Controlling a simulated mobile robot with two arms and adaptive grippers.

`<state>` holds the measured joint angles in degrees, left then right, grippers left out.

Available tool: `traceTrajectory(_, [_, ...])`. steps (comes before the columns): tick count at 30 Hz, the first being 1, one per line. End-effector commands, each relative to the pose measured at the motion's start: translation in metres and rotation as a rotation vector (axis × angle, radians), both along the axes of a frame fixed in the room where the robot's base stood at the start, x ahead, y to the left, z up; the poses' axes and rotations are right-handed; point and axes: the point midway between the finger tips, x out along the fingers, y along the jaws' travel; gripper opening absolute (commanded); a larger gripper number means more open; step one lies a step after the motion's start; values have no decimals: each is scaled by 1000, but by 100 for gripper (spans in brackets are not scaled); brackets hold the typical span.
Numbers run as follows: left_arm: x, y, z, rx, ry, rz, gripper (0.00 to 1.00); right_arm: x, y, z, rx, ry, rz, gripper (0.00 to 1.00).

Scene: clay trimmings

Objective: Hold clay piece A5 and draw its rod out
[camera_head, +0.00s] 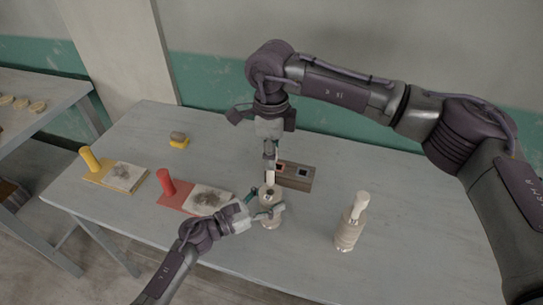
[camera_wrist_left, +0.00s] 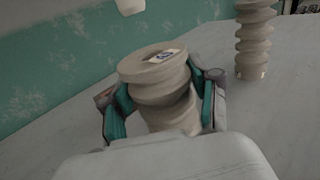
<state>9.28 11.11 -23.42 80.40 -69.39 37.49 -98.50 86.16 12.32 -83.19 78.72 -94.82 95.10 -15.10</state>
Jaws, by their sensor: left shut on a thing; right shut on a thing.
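A beige ribbed clay piece (camera_head: 271,222), presumably A5, stands on the table in the middle of the head view. My left gripper (camera_head: 265,211) is shut around its sides. In the left wrist view the clay piece (camera_wrist_left: 160,85) sits between the fingers of my left gripper (camera_wrist_left: 160,105), with a small label on its top, too blurred to read. My right gripper (camera_head: 270,157) points down above it, shut on a pale rod (camera_head: 270,178). In the left wrist view the lower end of the rod (camera_wrist_left: 130,5) hangs above the clay piece, apart from it.
A second ribbed clay piece (camera_head: 348,234) with a pale top part stands to the right. A brown block (camera_head: 300,181) with two square openings lies just behind. Boards with a red post (camera_head: 166,182) and a yellow post (camera_head: 90,158) lie left, near a grey-yellow item (camera_head: 179,140).

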Motion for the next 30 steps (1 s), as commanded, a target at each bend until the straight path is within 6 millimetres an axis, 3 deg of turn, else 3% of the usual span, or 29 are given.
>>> traceTrajectory(3, [0, 0, -1, 2, 1, 1, 0, 0, 0, 0, 0, 0, 0, 0])
traceTrajectory(4, [0, 0, -1, 2, 1, 1, 64, 0, 0, 0, 0, 0, 0, 0])
traceTrajectory(9, [0, 0, -1, 1, 1, 1, 90, 0, 0, 0, 0, 0, 0, 0])
traceTrajectory(20, [-2, 3, 0, 1, 1, 1, 90, 0, 0, 0, 0, 0, 0, 0])
traceTrajectory(25, [-14, 22, -2, 4, 1, 0, 90, 0, 0, 0, 0, 0, 0, 0])
traceTrajectory(30, [-34, 54, -2, 4, 4, 2, 90, 0, 0, 0, 0, 0, 0, 0])
